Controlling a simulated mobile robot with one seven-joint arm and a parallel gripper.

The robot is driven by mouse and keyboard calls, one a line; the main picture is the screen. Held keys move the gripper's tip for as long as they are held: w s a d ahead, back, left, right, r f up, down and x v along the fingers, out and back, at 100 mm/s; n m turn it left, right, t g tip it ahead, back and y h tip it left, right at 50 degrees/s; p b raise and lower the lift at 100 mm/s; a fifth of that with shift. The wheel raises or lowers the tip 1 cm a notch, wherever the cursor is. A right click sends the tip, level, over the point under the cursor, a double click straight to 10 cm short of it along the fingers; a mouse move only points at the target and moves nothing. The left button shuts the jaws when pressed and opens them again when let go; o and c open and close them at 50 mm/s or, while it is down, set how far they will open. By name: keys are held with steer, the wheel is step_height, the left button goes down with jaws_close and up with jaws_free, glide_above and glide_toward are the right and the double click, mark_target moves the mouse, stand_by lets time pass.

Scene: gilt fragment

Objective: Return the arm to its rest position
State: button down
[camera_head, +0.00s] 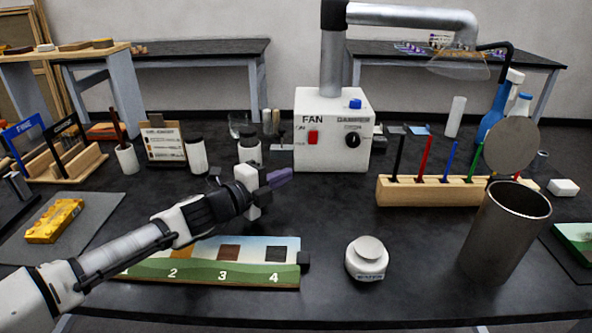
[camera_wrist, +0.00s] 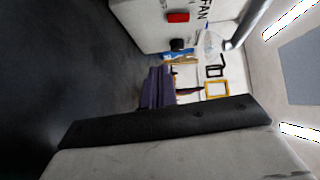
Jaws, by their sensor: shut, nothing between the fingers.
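My gripper (camera_head: 279,177) is held above the black bench in the middle of the head view, with my arm reaching in from the lower left. Its purple fingers are together and nothing is between them. The fingers also show in the wrist view (camera_wrist: 156,88), pointing past the fan box. The gripper is in front of and to the left of the white fan box (camera_head: 333,128), apart from it.
Below my arm lies a numbered board (camera_head: 215,264). To the right are a white lidded jar (camera_head: 367,260), a metal cylinder (camera_head: 505,232) and a wooden rack (camera_head: 430,190) of coloured rods. A gilt fragment (camera_head: 55,221) lies on a grey mat at left.

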steer(key=shift+s+a+f, duration=0.1)
steer(key=shift+s+a, duration=0.4)
steer(key=shift+s, duration=0.05)
